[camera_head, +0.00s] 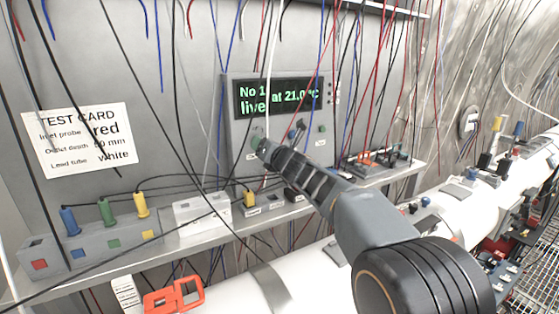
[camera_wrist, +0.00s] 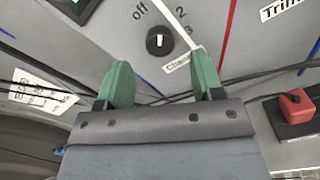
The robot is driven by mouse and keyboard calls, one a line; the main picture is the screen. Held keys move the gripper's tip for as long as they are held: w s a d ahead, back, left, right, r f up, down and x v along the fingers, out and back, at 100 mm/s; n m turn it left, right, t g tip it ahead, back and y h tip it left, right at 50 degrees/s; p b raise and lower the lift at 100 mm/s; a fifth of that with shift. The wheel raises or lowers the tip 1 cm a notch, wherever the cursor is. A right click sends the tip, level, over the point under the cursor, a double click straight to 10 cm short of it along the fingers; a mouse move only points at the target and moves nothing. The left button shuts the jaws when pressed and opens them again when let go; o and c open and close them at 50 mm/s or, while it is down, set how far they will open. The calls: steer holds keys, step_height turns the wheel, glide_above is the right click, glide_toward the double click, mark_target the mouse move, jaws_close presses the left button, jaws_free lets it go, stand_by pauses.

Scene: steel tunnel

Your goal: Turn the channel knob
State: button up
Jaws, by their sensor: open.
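The channel knob (camera_wrist: 159,40) is a small round black knob with a white mark, on a grey panel face. Around it I read "off", "2" and "3", with a partly covered "Channel" label below. My gripper (camera_wrist: 162,70) is open, its two green fingers apart and just below the knob in the wrist view, with nothing between them. In the head view my gripper (camera_head: 260,142) is at the lower left of the instrument panel (camera_head: 242,128); the channel knob cannot be made out there.
A white cable (camera_wrist: 177,22) crosses beside the knob, and a red one hangs to its right. Many wires hang before the wall. A shelf (camera_head: 205,228) below carries boxes with coloured plugs. A test card (camera_head: 78,140) is at the left.

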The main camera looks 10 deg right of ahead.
steer(key=b+v, duration=0.1)
steer(key=v, duration=0.8)
steer(key=shift+s+d, duration=0.15)
steer(key=shift+s, duration=0.2)
